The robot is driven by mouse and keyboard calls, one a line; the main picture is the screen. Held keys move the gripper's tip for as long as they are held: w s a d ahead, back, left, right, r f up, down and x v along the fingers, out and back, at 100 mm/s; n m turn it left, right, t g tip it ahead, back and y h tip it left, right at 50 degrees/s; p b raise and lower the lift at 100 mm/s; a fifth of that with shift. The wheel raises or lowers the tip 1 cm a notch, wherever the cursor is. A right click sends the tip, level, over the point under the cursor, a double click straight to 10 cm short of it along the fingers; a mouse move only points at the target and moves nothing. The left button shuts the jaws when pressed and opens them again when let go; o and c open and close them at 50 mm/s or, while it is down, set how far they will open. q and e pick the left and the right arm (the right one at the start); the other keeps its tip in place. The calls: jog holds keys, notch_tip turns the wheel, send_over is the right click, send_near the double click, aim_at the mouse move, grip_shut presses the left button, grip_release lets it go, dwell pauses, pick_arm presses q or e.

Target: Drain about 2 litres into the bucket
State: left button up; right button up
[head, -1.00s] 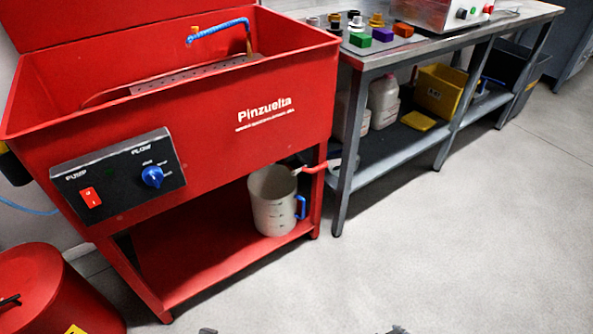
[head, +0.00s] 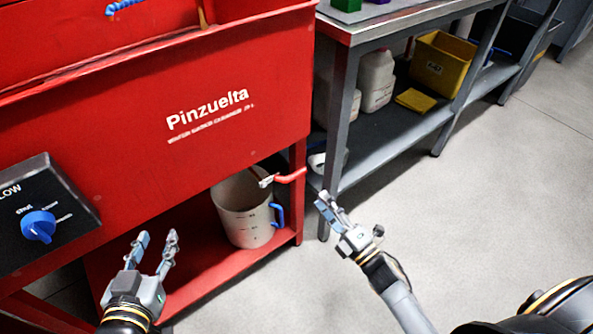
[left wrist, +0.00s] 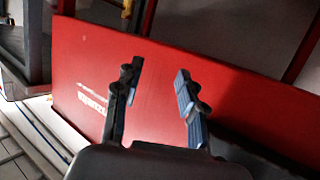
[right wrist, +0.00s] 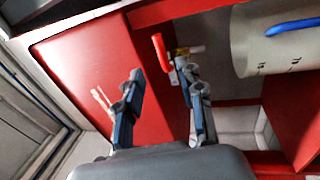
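The white bucket (head: 243,212) with a blue handle and level marks stands upright on the red lower shelf of the parts washer. It also shows in the right wrist view (right wrist: 275,42). The drain valve with a red lever (head: 290,176) sticks out at the washer's right end, by the bucket's rim; it also shows in the right wrist view (right wrist: 161,52). My right gripper (head: 325,202) is open and empty, to the right of the bucket and below the valve. My left gripper (head: 157,240) is open and empty in front of the washer, left of the bucket. The bucket's inside bottom is hidden.
The red washer tank (head: 180,110) has a control panel with a blue flow knob (head: 38,226). A grey bench (head: 340,130) stands close on the right, with jugs (head: 376,80) and a yellow bin (head: 441,66) on its lower shelf. The floor in front is clear.

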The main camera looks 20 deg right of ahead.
aim_at(299, 171)
pick_arm(q)
notch_tip(299, 171, up, 7)
jog(key=w+d+t+h+b, duration=0.1)
jog(key=t, duration=0.3)
jog(key=shift+w+d, duration=0.15)
jog(key=shift+d, duration=0.05)
pick_arm(e)
jog(key=shift+x, duration=5.55)
pick_arm(q)
jog(key=shift+f, duration=0.1)
pick_arm(e)
grip_shut()
